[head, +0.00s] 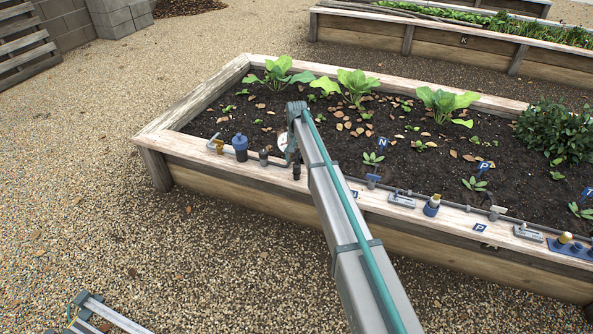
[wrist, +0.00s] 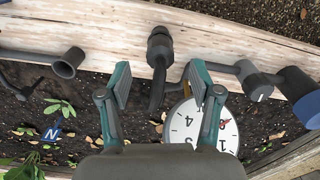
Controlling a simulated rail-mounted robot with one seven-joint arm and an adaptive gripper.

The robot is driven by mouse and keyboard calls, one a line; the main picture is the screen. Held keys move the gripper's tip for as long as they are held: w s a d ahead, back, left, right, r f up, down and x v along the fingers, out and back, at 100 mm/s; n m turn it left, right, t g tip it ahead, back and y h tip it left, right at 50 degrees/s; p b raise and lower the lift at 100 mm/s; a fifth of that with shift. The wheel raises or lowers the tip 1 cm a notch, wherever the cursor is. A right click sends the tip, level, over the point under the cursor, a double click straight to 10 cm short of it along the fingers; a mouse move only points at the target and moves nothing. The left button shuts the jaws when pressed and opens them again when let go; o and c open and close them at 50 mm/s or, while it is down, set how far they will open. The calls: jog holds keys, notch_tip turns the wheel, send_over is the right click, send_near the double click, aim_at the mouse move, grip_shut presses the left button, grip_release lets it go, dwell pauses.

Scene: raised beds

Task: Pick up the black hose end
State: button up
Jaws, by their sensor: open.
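The black hose end (wrist: 160,48) shows in the wrist view as a dark ribbed fitting with a narrower tail, over the pale plank of the bed rim. It lies between my gripper's two teal-padded fingers (wrist: 158,78), with gaps visible on both sides. My gripper is open and empty. In the head view the hose end (head: 297,172) is a small dark upright piece at the front rim, just below my gripper (head: 292,150), which is partly hidden by my arm.
A white dial (wrist: 205,128) is close behind the right finger in the wrist view. A grey pipe fitting (wrist: 68,62) is to the left. A blue-capped fitting (head: 240,147) stands on the rim, and a blue N marker (head: 383,144) stands in the soil (head: 330,155).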

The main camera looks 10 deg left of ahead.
aim_at(297, 164)
notch_tip(297, 164, down, 5)
jog(key=shift+f+b, duration=0.1)
jog(key=shift+b, duration=0.35)
grip_shut()
